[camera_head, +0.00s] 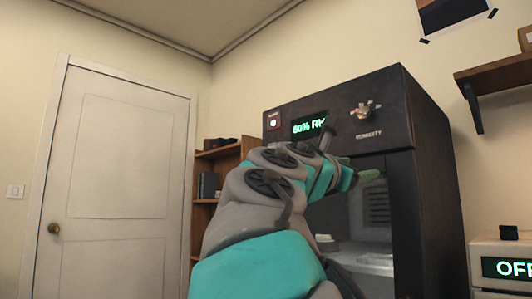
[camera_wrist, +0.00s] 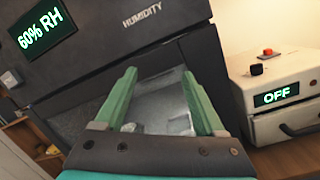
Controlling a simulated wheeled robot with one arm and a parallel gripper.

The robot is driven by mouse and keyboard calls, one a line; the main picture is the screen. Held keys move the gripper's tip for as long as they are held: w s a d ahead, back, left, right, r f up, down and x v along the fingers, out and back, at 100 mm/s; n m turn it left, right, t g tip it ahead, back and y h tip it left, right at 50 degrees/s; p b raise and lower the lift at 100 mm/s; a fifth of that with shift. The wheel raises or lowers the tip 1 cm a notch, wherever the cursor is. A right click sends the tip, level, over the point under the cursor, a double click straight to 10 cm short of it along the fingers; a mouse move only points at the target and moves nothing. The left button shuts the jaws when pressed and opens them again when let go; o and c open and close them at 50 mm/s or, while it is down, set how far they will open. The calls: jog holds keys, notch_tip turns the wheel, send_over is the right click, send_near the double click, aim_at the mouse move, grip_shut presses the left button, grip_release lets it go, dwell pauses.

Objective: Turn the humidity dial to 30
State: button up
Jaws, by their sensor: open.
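The humidity dial (camera_head: 365,110) is a metallic knob on the upper front panel of a dark cabinet (camera_head: 430,140), above the word HUMIDITY. The cabinet's green display (camera_head: 309,126) reads 60% RH; it also shows in the wrist view (camera_wrist: 45,35). The dial itself is outside the wrist view, where only its HUMIDITY label (camera_wrist: 142,15) shows. My gripper (camera_head: 372,176) has green fingers and is below the dial, in front of the cabinet. In the wrist view my gripper (camera_wrist: 160,74) is open and empty, its fingers apart before the glass door (camera_wrist: 160,103).
A pale device (camera_wrist: 285,98) with an OFF display, a black knob and a red button stands right of the cabinet. A wall shelf (camera_head: 495,75) is at upper right. A wooden bookcase (camera_head: 205,170) is left of the cabinet.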

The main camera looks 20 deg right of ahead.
aim_at(362, 115)
jog(key=s+a+r+n+h+p, duration=0.1)
jog(key=a+r+n+h, duration=0.25)
jog(key=r, duration=0.55)
jog(key=shift+g+y, duration=0.3)
jog(key=shift+y, duration=0.05)
jog(key=shift+p+x, duration=0.35)
jog(key=shift+x, duration=3.5)
jog(key=shift+r, duration=0.15)
grip_shut()
